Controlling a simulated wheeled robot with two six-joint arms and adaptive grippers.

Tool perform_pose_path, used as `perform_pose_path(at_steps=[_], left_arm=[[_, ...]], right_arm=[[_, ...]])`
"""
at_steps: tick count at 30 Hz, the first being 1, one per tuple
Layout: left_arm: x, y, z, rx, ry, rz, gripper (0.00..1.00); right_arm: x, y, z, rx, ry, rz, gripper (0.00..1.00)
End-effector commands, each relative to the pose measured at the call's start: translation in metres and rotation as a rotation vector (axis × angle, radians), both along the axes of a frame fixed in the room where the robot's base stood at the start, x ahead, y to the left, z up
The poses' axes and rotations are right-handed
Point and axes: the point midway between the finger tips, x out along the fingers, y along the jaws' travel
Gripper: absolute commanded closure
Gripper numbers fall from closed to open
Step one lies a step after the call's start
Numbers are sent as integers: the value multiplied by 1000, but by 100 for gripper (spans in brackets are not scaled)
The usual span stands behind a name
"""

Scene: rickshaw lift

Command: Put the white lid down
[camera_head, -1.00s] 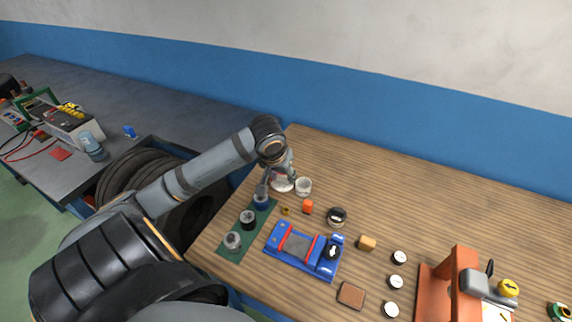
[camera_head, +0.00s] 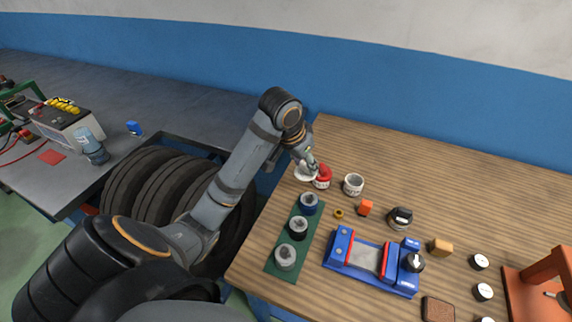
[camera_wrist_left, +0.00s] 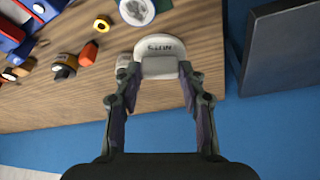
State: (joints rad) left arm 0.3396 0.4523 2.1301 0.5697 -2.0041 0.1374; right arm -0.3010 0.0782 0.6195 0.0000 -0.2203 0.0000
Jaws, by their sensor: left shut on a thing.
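My left gripper (camera_head: 309,162) is over the far left corner of the wooden bench. It is shut on the white lid (camera_head: 304,173), which shows between the fingers in the left wrist view (camera_wrist_left: 165,62) with dark lettering on it. In the head view the lid is partly hidden by the gripper. I cannot tell whether it touches the bench top. A red round item (camera_head: 323,178) is just right of the lid, partly covered by the gripper. A white open jar (camera_head: 353,184) stands farther right. My right gripper is not in view.
A green mat (camera_head: 275,268) with several round containers lies near the left edge of the wooden bench (camera_head: 440,182). A blue fixture (camera_head: 342,248), an orange block (camera_head: 366,207) and a dark-capped item (camera_head: 400,217) are to the right. The back of the bench is clear.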

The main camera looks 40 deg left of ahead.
Motion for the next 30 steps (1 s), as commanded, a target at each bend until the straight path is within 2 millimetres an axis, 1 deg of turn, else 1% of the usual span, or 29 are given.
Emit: perform_pose_path(at_steps=[1,3,6,8,11,12,15,19,26,30], left_arm=[[3,4,-1,2,3,3,81],[12,15,-7,3,5,4,81],[32,36,-19,2,6,8,81],[44,48,-26,1,5,8,81],[64,69,-39,-1,4,8,81],[69,73,-51,-2,5,6,81],[81,84,-72,-3,3,5,81],[90,94,-88,-1,2,5,81],[95,99,-97,0,1,4,81],[95,100,-118,0,4,3,81]], right_arm=[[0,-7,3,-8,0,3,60],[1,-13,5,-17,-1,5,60],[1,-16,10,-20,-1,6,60],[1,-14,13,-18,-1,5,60],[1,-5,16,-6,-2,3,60],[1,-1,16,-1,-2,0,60],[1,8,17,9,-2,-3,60],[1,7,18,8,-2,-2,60],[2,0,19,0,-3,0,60],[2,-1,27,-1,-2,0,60]])
